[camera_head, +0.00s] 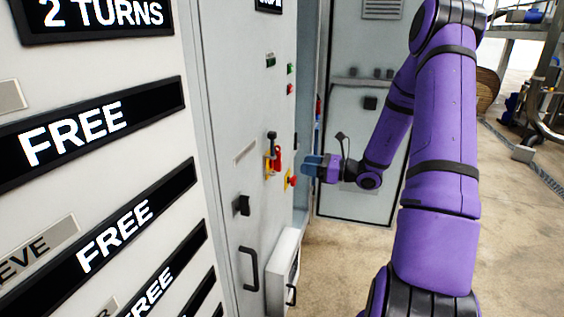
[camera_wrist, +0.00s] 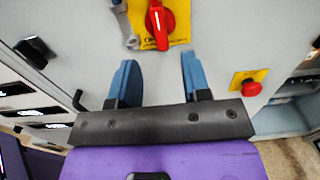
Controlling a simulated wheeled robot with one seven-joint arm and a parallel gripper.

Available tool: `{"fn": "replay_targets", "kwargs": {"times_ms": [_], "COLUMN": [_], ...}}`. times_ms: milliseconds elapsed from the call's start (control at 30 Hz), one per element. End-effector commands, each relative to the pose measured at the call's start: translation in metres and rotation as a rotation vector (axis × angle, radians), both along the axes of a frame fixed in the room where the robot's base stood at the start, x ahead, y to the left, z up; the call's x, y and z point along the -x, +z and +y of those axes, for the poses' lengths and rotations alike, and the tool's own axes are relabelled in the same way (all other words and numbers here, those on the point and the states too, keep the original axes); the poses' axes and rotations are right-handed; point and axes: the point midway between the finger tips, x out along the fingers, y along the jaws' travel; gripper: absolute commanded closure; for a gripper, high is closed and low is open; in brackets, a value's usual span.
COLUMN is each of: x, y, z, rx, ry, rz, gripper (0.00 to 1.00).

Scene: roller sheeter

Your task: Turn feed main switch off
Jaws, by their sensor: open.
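The red rotary switch (camera_head: 277,157) sits on a yellow plate on the grey cabinet front, left of my gripper (camera_head: 313,167) in the head view. In the wrist view the red switch (camera_wrist: 160,22) is at the top, its handle pointing nearly straight down on the yellow plate. My gripper (camera_wrist: 153,80) has its two blue fingers apart, with nothing between them. The fingertips point toward the panel just below the switch, apart from it. The top of the switch is cut off in the wrist view. Its lettering is too small to read.
A red emergency button (camera_wrist: 250,88) on a yellow plate is right of my fingers. A black knob (camera_wrist: 33,50) is at the left. A grey metal part (camera_wrist: 124,22) hangs beside the switch. A black door handle (camera_head: 248,268) is lower on the cabinet.

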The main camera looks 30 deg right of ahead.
Motion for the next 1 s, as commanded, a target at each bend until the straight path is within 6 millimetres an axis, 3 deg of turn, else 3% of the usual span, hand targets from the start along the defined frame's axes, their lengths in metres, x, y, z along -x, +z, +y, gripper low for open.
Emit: {"fn": "replay_targets", "kwargs": {"times_ms": [400,900,1000], "x": [-0.054,-0.066,-0.066], "y": [0.000,0.000,0.000], "z": [0.043,0.053,0.053], "rx": [-0.001,0.001,0.001], "ry": [0.004,0.002,0.002], "rz": [-0.001,-0.001,0.000], "gripper": [0.56,0.56,0.77]}}
